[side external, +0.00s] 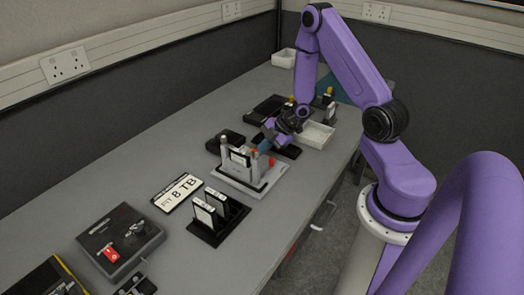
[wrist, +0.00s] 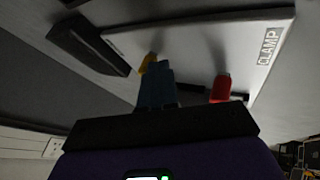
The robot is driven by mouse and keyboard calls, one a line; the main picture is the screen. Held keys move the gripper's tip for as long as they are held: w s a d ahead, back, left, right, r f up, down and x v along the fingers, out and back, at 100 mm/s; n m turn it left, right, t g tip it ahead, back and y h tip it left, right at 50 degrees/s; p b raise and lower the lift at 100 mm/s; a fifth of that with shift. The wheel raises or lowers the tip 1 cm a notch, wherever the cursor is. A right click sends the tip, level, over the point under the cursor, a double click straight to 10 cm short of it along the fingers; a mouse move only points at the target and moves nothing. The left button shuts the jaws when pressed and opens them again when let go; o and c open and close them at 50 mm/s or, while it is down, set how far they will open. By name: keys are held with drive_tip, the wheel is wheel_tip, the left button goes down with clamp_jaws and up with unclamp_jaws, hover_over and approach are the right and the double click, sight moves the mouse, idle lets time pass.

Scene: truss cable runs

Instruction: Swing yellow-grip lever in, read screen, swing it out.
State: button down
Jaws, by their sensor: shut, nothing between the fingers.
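A pale fixture (side external: 236,183) labelled CLAMP stands on the bench; its pale plate (wrist: 190,50) fills much of the wrist view. A yellow grip (wrist: 148,63) shows just beyond my fingertips, partly hidden by them. A red grip (wrist: 221,88) stands to its right and also shows in the side view (side external: 271,161). My gripper (side external: 264,148) is low at the fixture's far right side, its blue fingers (wrist: 155,76) shut and empty. The fingers look close to the yellow grip; I cannot tell if they touch it. No readable screen text shows.
A black rack with white cards (side external: 209,213), a number plate (side external: 178,194) and a grey box with a red lever (side external: 120,240) lie nearer the camera. A white tray (side external: 317,136) and dark boxes lie beyond the fixture. The bench's left side is mostly clear.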

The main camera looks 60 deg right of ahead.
drive_tip(key=shift+w+d+n+y, duration=0.2)
drive_tip(key=shift+d+n+y, duration=0.1)
drive_tip(key=shift+n, duration=0.2)
drive_tip(key=shift+w+d+n+g+y, duration=0.45)
drive_tip(key=shift+n+g, duration=0.15)
drive_tip(key=shift+n, duration=0.4)
drive_tip(key=n+g, duration=0.1)
drive_tip(key=w+d+n+g+y, duration=0.1)
drive_tip(key=n, duration=0.1)
drive_tip(key=shift+w, duration=0.3)
drive_tip(key=shift+w+d, duration=0.25)
drive_tip(key=shift+w, duration=0.95)
drive_tip(key=shift+w+d, duration=0.1)
drive_tip(key=shift+d, duration=0.05)
drive_tip(key=shift+w+d, duration=0.25)
drive_tip(key=shift+d, duration=0.3)
drive_tip(key=w+v, duration=0.2)
drive_tip(key=v, duration=0.7)
drive_tip(key=shift+w+d+r, duration=0.35)
drive_tip(key=shift+w+d, duration=0.05)
drive_tip(key=shift+d, duration=0.15)
